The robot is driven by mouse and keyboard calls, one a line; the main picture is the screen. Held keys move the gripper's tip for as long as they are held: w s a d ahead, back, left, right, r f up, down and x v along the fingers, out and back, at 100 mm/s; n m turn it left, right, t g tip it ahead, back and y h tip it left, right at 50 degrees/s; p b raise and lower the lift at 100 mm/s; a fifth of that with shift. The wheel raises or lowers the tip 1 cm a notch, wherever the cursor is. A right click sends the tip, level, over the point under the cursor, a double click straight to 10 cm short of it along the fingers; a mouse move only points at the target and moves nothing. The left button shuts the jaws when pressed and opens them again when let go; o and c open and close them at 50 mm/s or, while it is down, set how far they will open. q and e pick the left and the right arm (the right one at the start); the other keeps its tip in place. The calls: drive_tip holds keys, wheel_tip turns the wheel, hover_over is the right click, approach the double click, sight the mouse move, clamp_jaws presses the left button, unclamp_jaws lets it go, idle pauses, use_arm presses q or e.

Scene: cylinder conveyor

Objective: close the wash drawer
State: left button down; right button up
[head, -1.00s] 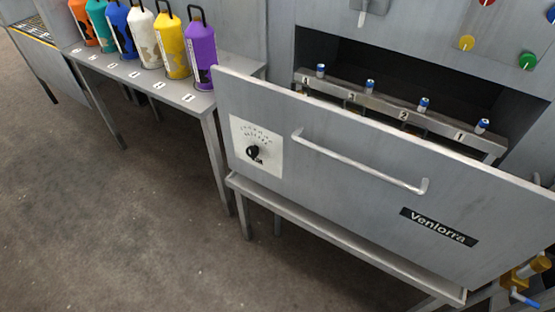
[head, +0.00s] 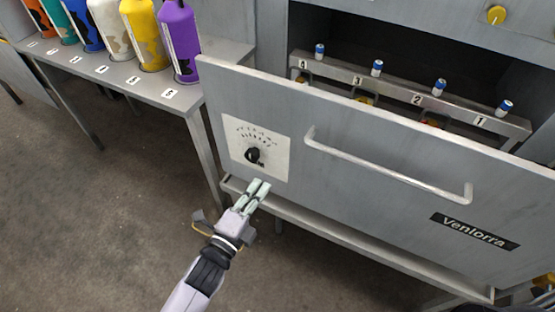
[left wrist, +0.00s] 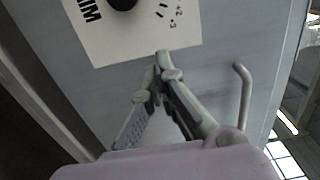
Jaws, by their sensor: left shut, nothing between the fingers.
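The wash drawer (head: 370,195) is a grey box with a tall front panel, standing pulled out of the dark opening (head: 400,70). Its front carries a long bar handle (head: 385,170), a white dial plate with a black knob (head: 253,155) and a "Venlorra" label (head: 475,231). My left gripper (head: 258,188) is shut and empty, in front of the panel just below the dial plate. In the left wrist view its fingertips (left wrist: 160,72) meet near the lower edge of the dial plate (left wrist: 140,40), with the handle (left wrist: 242,95) to the right. Whether they touch the panel, I cannot tell. My right gripper is not in view.
Inside the drawer a numbered rack (head: 400,95) holds several blue-and-white capped pieces. A grey bench (head: 185,90) at the left carries several coloured bottles, the purple one (head: 179,40) nearest the drawer. A grey ledge (head: 350,243) runs under the drawer. The floor at lower left is clear.

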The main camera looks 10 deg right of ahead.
sight(283, 153)
use_arm(q)
drive_tip(key=x, duration=0.9)
drive_tip(key=shift+w+d, duration=0.15)
drive_tip(key=shift+w+d+p, duration=0.2)
drive_tip(key=shift+w+p, duration=0.1)
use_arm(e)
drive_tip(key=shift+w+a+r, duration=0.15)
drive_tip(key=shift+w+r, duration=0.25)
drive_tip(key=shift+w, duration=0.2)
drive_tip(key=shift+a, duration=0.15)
